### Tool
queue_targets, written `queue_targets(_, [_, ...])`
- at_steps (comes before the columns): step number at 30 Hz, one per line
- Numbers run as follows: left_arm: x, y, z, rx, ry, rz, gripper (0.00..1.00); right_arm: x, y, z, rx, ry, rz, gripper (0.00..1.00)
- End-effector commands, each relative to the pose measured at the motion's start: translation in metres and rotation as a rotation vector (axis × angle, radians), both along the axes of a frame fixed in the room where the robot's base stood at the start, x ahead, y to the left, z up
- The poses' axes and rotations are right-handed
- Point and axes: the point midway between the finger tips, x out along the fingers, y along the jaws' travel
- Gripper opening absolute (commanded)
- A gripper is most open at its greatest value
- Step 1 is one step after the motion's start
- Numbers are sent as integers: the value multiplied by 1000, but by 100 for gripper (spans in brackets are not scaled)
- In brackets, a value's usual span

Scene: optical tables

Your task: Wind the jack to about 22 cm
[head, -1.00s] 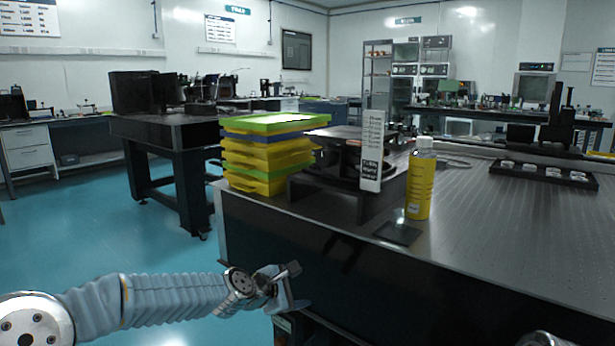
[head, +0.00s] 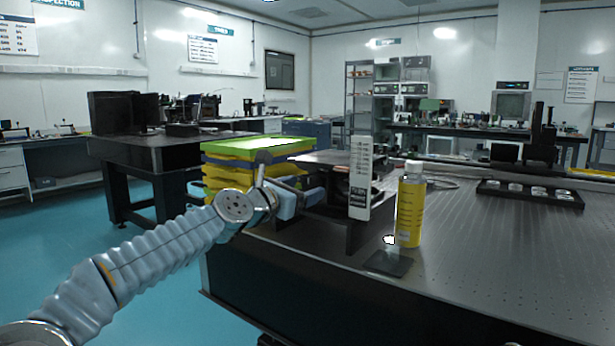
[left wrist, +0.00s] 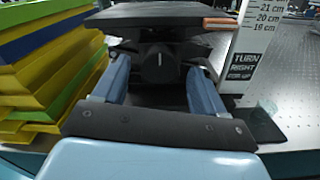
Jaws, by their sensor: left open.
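The jack, with its dark flat top plate (head: 325,158), stands on the near corner of the black optical table (head: 470,240). In the left wrist view the plate (left wrist: 160,17) is at the top and a dark round knob (left wrist: 158,68) with a pale mark is below it. A white height scale (head: 360,178) stands beside the jack; its lettering (left wrist: 245,67) reads "turn right for up". My left gripper (head: 300,193) is open at the jack's near side. Its blue fingers (left wrist: 158,80) lie left and right of the knob, apart from it. My right gripper is not in view.
Stacked yellow, green and blue trays (head: 225,165) stand close left of the jack. A yellow bottle (head: 410,208) stands to the right of the scale, behind a dark square pad (head: 388,263). A black tray with round pieces (head: 530,193) lies farther right. The table's right part is mostly clear.

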Motion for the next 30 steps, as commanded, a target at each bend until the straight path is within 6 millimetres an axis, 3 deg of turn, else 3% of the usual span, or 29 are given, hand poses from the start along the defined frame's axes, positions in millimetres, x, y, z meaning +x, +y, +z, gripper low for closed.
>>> queue_targets(6, [19, -14, 0, -1, 1, -1, 72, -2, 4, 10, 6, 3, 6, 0])
queue_targets(16, [22, -15, -1, 0, 0, 1, 70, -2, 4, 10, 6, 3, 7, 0])
queue_targets(27, [22, -15, -1, 0, 0, 0, 15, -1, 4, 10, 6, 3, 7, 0])
queue_targets(30, [22, -15, -1, 3, -1, 0, 15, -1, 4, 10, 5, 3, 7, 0])
